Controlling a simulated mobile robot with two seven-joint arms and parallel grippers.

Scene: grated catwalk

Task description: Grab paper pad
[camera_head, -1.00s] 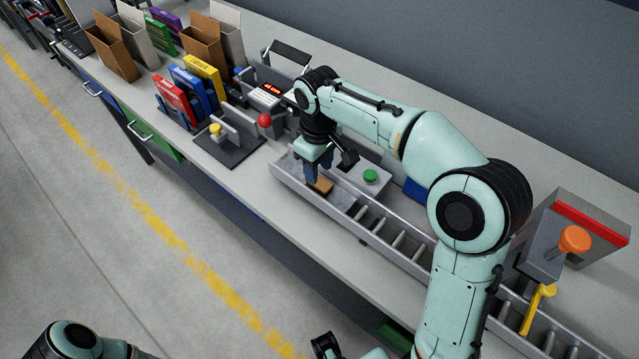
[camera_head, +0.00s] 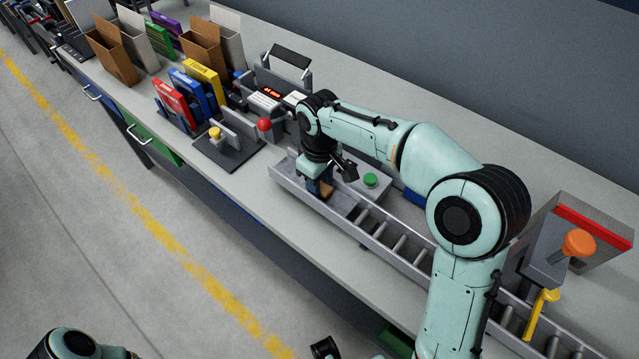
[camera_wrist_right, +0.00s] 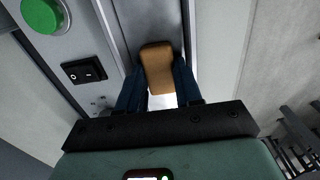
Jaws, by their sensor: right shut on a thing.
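The paper pad is a small tan block (camera_head: 327,191) at the left end of the grey roller conveyor (camera_head: 392,237). In the right wrist view the tan pad (camera_wrist_right: 157,66) sits between two dark blue fingers, with a white patch below it. My right gripper (camera_head: 319,188) points down into the conveyor channel and is shut on the pad. The gripper hides part of the pad in the head view, and I cannot tell whether the pad touches the channel floor.
A box with a green button (camera_head: 370,180) stands close behind the gripper. A fixture with a red ball knob (camera_head: 264,125) and upright coloured boxes (camera_head: 205,80) stand to the left. An orange-knobbed unit (camera_head: 578,243) is at right. The bench front is mostly clear.

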